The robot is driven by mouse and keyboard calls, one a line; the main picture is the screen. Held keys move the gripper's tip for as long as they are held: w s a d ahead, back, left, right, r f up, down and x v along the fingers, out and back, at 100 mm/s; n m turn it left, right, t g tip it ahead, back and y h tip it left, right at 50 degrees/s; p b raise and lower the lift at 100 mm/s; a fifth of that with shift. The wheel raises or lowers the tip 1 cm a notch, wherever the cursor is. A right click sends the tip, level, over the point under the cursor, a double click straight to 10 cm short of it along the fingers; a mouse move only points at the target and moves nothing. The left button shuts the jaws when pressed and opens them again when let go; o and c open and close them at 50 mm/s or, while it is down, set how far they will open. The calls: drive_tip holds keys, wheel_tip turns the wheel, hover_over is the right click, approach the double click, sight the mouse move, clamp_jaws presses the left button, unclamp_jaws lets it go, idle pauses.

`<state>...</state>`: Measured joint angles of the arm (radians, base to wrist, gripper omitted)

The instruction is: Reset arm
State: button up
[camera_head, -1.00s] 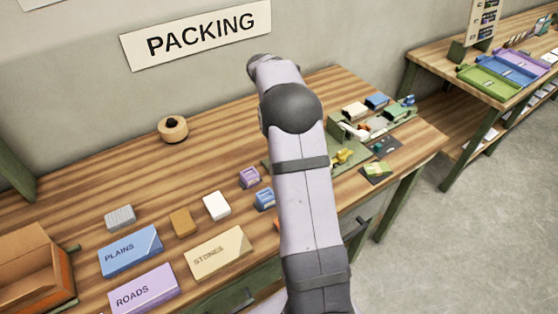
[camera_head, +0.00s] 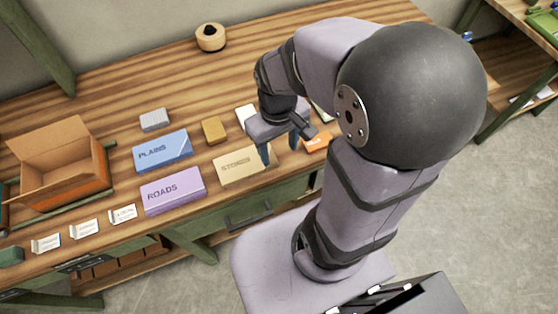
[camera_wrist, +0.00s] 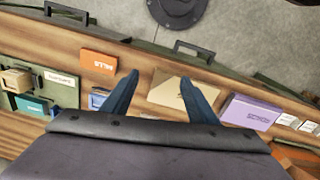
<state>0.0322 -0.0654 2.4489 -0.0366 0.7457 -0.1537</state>
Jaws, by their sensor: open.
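My gripper (camera_head: 279,151) is open and empty, pointing down over the front part of the wooden packing table (camera_head: 110,98). In the head view its fingers are beside the right end of the tan STONES box (camera_head: 240,166). In the wrist view the two blue fingers (camera_wrist: 155,100) are spread apart, with the tan box (camera_wrist: 182,92) beyond and between them. My arm hides much of the table's right side in the head view.
The blue PLAINS box (camera_head: 162,151), purple ROADS box (camera_head: 173,190) and small blocks lie left of my gripper. An open cardboard box (camera_head: 60,165) stands at far left. A tape roll (camera_head: 211,38) is at the back. An orange box (camera_wrist: 98,61) lies near the front edge.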

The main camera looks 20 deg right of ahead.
drive_tip(key=s+m, duration=0.1)
drive_tip(key=s+a+f, duration=0.1)
drive_tip(key=s, duration=0.1)
drive_tip(key=shift+a+m, duration=0.2)
drive_tip(key=shift+m, duration=0.2)
idle(0.8)
